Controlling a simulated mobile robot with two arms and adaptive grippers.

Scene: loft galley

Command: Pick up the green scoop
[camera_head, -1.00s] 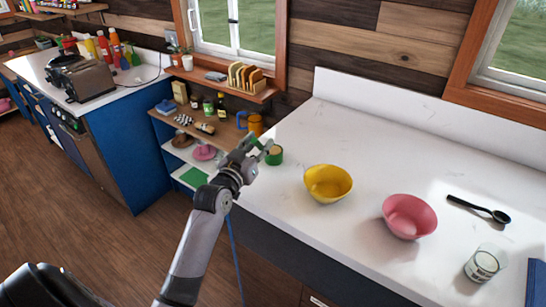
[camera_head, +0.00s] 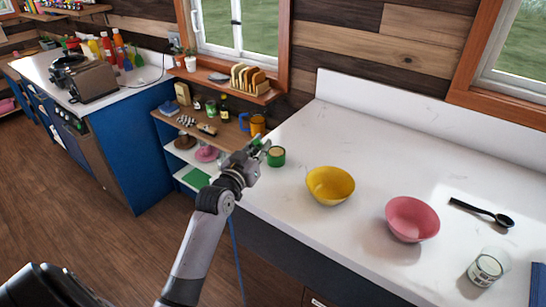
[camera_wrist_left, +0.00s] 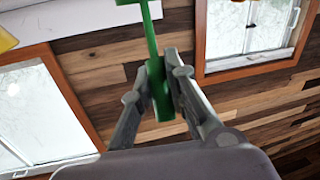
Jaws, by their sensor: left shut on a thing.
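The scoop's far end is cut off by the top of that view. My right gripper is not in view.
On the white counter (camera_head: 350,130) stand a yellow bowl (camera_head: 330,186), a pink bowl (camera_head: 412,219), a black spoon (camera_head: 482,212) and a glass jar (camera_head: 486,268). A wooden shelf with an orange mug (camera_head: 257,124) is behind the gripper. The counter's back is clear.

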